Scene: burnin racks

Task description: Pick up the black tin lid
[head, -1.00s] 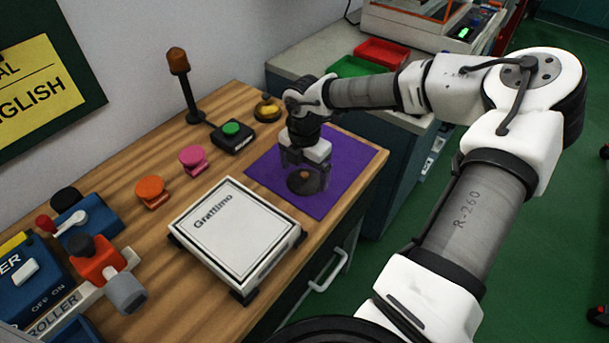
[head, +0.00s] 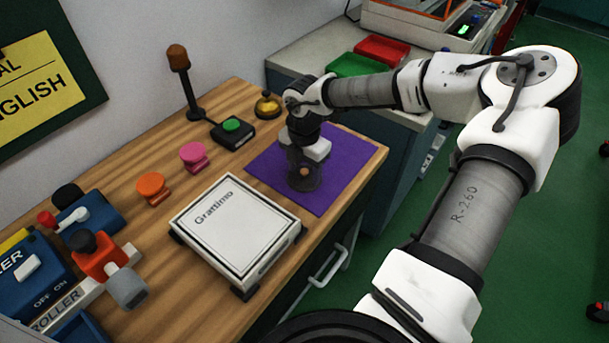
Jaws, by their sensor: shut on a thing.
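The black tin lid (head: 304,183) is a dark round disc with a small brown knob on top. It is at the purple mat (head: 345,163) on the wooden bench. My gripper (head: 304,172) points down over the lid and is shut on its knob. The fingers partly cover the knob. I cannot tell whether the lid touches the mat or is slightly above it.
A white Grattimo scale (head: 237,232) stands just left of the mat. The mat around the lid is clear.

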